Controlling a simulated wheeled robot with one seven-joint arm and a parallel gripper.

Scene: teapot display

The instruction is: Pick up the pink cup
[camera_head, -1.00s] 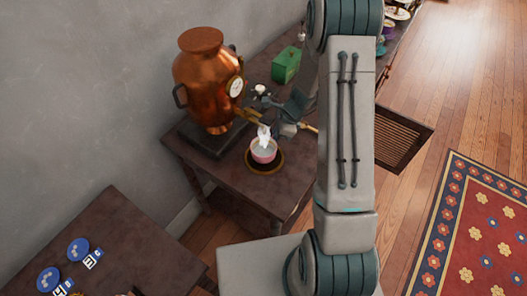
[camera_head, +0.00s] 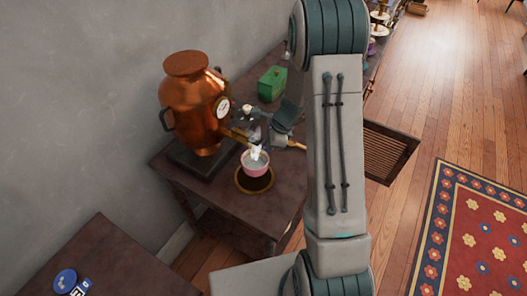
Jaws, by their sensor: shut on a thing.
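The pink cup (camera_head: 256,169) is upright, with a white wisp above it. It is held a little above the dark round mat with a gold rim (camera_head: 254,192) on the small dark wooden table (camera_head: 213,188). My gripper (camera_head: 257,148) reaches in from the right, behind the cup, and is shut on it. The fingertips are small and partly hidden by the wisp and the cup, so the exact grip does not show.
A copper urn (camera_head: 188,105) with a dial and spout stands on a dark base close left of the cup. A green box (camera_head: 272,83) stands behind. Another dark table (camera_head: 115,262) is at front left, and a grey wall (camera_head: 80,100) is on the left. Open wooden floor (camera_head: 440,110) lies right.

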